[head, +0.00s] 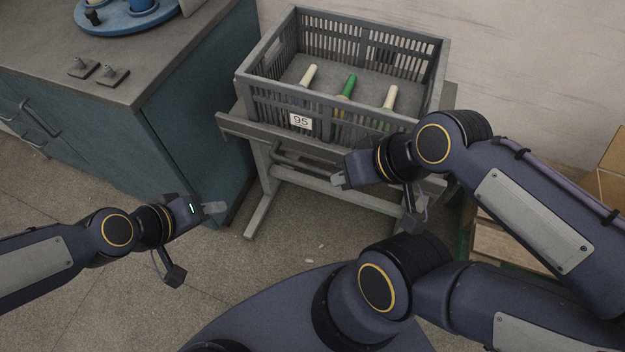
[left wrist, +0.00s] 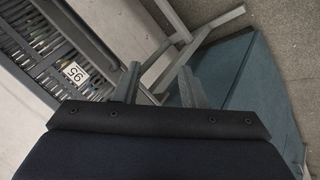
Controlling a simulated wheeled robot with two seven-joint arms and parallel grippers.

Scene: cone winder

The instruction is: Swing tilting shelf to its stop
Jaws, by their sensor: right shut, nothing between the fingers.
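The tilting shelf (head: 232,124) is a grey top on a metal stand by the wall, with a grey slatted crate (head: 262,97) on it. A dark bar (head: 290,163) runs below its front edge. My right gripper (head: 338,181) is shut and empty, in front of the stand near the right part of this bar; I cannot tell whether it touches. My left gripper (head: 215,207) is open and empty, left of the stand and apart from it. Its spread fingers (left wrist: 160,86) show in the left wrist view, with the crate's side and stand beyond.
The crate carries a "95" label (head: 301,122) and holds a green cone (head: 346,87) and two cream cones. A teal cabinet (head: 195,130) stands close left of the stand. Cardboard boxes (head: 607,165) and a wooden pallet (head: 500,242) are at right.

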